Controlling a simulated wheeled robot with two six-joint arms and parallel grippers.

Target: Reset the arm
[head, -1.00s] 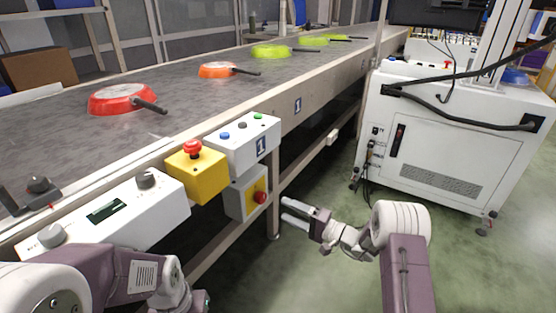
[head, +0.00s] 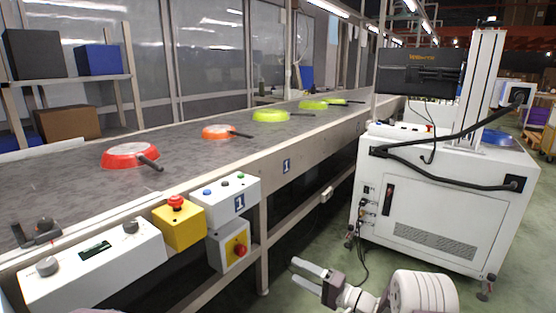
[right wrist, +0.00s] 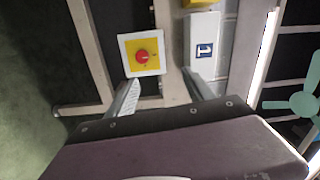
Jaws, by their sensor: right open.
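My right gripper (head: 312,274) is open and empty, low in front of the conveyor frame, at the bottom middle of the head view. In the right wrist view its two fingers (right wrist: 165,98) stand apart, with a yellow switch box with a red knob (right wrist: 142,55) beyond them. The same switch box (head: 230,247) hangs under the conveyor edge in the head view, left of the gripper and apart from it. My left gripper is not in view.
Red (head: 130,154), orange (head: 217,131) and green (head: 270,115) pans lie on the conveyor (head: 75,185). A yellow emergency-stop box (head: 179,228) and a white control panel (head: 95,262) line its near edge. A white machine cabinet (head: 440,205) stands at right. Green floor is free between.

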